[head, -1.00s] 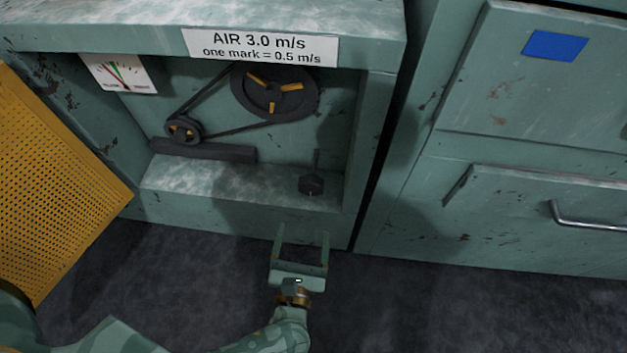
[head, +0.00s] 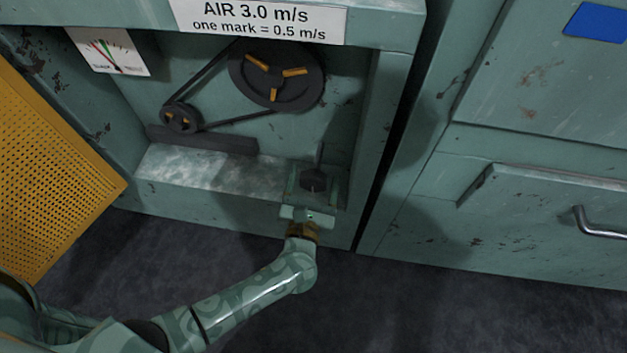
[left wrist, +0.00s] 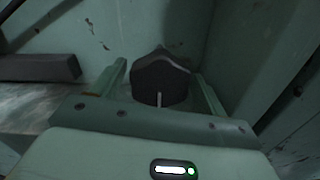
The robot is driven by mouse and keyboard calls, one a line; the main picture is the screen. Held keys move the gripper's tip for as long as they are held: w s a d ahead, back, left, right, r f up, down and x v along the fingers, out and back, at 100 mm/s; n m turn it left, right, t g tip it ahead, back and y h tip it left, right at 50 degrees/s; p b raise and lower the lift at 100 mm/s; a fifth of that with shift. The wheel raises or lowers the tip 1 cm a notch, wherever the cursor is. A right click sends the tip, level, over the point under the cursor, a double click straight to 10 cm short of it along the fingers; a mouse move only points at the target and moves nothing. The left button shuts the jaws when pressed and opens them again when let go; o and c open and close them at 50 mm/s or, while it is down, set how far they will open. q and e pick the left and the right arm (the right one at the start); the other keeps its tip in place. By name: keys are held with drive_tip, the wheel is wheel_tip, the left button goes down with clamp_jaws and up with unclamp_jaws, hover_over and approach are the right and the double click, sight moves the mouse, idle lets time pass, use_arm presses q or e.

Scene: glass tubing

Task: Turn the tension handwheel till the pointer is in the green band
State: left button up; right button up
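The tension handwheel (head: 313,182) is a small dark knob low at the right of the open machine bay. It shows in the left wrist view (left wrist: 160,78) with a pale line on its near face. My left gripper (head: 312,175) is open, one finger on each side of the handwheel; the left wrist view shows gaps between the fingers and the knob. The gauge (head: 110,52) at the bay's upper left has a white face with red and green marks; its pointer is too small to read surely. My right gripper is out of view.
A belt runs between a large pulley (head: 277,76) and a small pulley (head: 181,118) above a dark bar (head: 200,139). A yellow perforated panel (head: 50,185) stands at the left. A cabinet with a drawer handle (head: 600,225) is at the right.

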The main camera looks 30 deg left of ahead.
use_arm(q)
drive_tip(key=c, duration=0.8)
drive_tip(key=shift+o, duration=0.2)
drive_tip(key=shift+m, duration=0.3)
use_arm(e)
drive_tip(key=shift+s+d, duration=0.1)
